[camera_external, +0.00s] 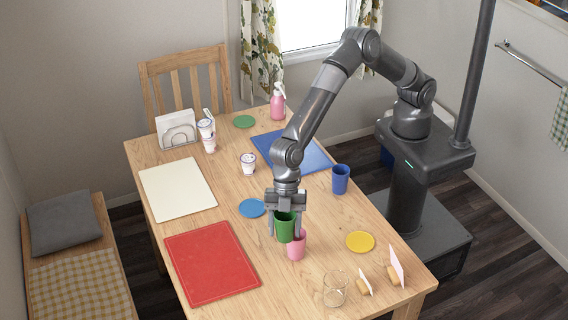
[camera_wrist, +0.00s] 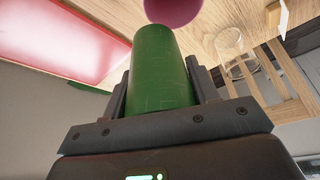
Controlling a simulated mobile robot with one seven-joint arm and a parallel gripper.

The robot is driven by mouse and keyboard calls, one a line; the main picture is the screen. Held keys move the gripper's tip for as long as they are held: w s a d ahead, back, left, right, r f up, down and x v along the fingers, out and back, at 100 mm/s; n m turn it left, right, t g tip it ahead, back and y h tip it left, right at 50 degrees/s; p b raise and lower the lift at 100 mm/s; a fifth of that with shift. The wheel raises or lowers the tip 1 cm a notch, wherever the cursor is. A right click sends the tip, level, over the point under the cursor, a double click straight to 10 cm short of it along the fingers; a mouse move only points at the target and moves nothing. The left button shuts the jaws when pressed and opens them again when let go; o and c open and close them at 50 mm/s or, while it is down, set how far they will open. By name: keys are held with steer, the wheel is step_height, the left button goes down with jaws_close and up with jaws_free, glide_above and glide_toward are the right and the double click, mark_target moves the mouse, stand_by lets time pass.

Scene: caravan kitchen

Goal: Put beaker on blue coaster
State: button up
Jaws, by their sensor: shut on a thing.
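My gripper (camera_external: 285,215) points down over the middle of the table and is shut on a green beaker (camera_external: 285,228). The green beaker (camera_wrist: 160,70) fills the middle of the wrist view between the two fingers. The blue coaster (camera_external: 252,208) lies flat and bare on the table, just left of my gripper. A pink beaker (camera_external: 297,246) stands close to the green one, and it also shows at the top of the wrist view (camera_wrist: 173,10). A blue beaker (camera_external: 340,178) stands to the right. I cannot tell how far the green beaker's base is above the table.
A red mat (camera_external: 211,263) and white mat (camera_external: 177,189) lie left; a blue mat (camera_external: 305,160) lies behind. A clear glass (camera_external: 335,289), yellow coaster (camera_external: 360,242) and card holders (camera_external: 394,272) are front right. A yogurt cup (camera_external: 248,164) stands behind the blue coaster.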

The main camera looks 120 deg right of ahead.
steer(key=shift+d+r, duration=0.25)
steer(key=shift+d, duration=0.2)
steer(key=s+d+m+t+h, duration=0.15)
steer(key=d+m, duration=0.25)
steer(key=d, duration=0.8)
steer(key=s+d+r+m+h, duration=0.15)
steer(key=d+m, duration=0.25)
steer(key=d, duration=0.7)
steer(key=s+d+m+t+h, duration=0.15)
steer(key=d+m, duration=0.25)
steer(key=d, duration=0.8)
glide_toward(244, 209)
steer(key=shift+w+d+r+g+y, duration=0.15)
steer(key=shift+w+y, duration=0.05)
steer(key=shift+w, duration=0.35)
steer(key=shift+w+d+r+g+y, duration=0.15)
steer(key=shift+w, duration=0.45)
steer(key=shift+a+f, duration=0.1)
steer(key=shift+f, duration=1.95)
steer(key=shift+f, duration=0.2)
steer(key=o, duration=1)
